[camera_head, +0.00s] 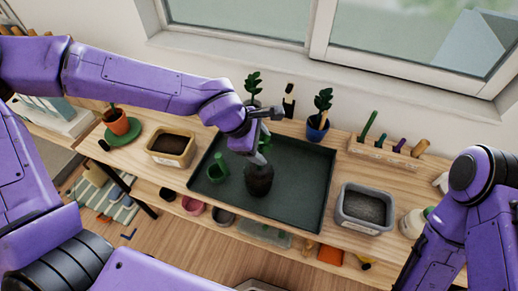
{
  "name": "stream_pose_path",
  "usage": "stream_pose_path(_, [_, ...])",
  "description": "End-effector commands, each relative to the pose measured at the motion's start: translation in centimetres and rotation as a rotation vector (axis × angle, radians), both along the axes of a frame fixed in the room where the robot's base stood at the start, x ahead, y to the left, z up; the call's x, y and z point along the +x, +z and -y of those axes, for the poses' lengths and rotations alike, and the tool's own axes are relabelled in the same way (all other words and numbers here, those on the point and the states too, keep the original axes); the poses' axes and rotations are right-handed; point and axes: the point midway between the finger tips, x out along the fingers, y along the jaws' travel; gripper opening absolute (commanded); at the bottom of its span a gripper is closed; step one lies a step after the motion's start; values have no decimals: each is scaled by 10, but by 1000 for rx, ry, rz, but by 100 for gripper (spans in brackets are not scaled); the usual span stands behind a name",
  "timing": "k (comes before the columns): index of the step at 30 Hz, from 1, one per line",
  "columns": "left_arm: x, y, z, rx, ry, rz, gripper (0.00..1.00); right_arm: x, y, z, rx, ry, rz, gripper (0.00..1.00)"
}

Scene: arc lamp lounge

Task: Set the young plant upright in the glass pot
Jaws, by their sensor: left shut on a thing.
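My left gripper (260,153) reaches down over the dark tray (305,185), shut on what appears to be the young plant (265,141). Some green leaves show at the fingers; the rest of the plant is largely hidden by the gripper and wrist. Directly below the fingers stands a dark brown, see-through-looking pot (258,182), which I take to be the glass pot with soil. I cannot tell whether the plant's lower end is inside it. My right arm shows at the right edge, but its gripper is out of view.
A green watering can (217,167) stands left of the pot on the tray. A tan soil tub (171,146) is left of the tray, a grey tub (364,208) right. A blue potted plant (318,125) and tool rack (387,154) stand behind. The tray's right half is clear.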

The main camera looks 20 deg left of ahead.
Motion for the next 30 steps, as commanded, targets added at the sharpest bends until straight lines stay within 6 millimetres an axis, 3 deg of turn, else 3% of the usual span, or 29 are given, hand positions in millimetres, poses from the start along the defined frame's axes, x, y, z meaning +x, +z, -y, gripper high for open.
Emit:
stream_pose_path(8, [8, -41, -6, 2, 1, -2, 14, 0, -3, 0, 0, 0, 0, 43])
stream_pose_path(26, [7, -52, -6, -1, 2, -1, 14, 0, -7, 0, 0, 0, 0, 43])
stream_pose_path(27, [7, -52, -6, -1, 2, -1, 72, 0, -7, 0, 0, 0, 0, 43])
stream_pose_path(29, [7, -52, -6, -1, 2, -1, 91, 0, -6, 0, 0, 0, 0, 43])
stream_pose_path(30, [7, -52, -6, -1, 2, -1, 91, 0, -6, 0, 0, 0, 0, 43])
